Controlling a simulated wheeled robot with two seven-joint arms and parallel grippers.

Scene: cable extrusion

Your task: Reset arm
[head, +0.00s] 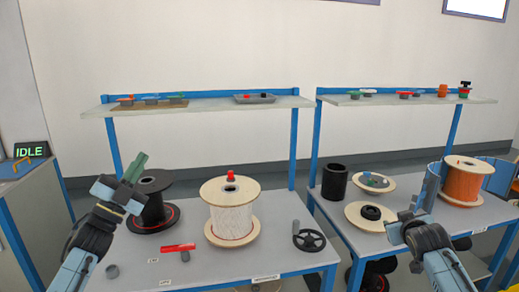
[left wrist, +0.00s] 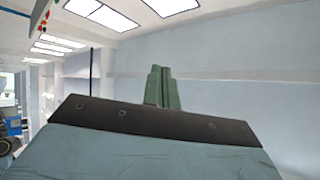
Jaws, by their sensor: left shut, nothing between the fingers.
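My left gripper (head: 137,167) is raised at the left of the near table, in front of the black spool (head: 153,208) in the head view. Its green fingers are together with nothing between them. The left wrist view also shows the closed fingers (left wrist: 164,88) pointing at a bare wall. My right gripper (head: 430,188) is raised over the right table, just left of the orange cable spool (head: 466,182). Its fingertips are not clear enough to tell open from shut.
A white cable spool (head: 231,215) with a red top, a red-handled tool (head: 178,247) and a black handwheel (head: 309,239) are on the left table (head: 215,266). A black cylinder (head: 335,182) and pale discs (head: 371,217) are on the right table. Shelves (head: 210,108) stand behind.

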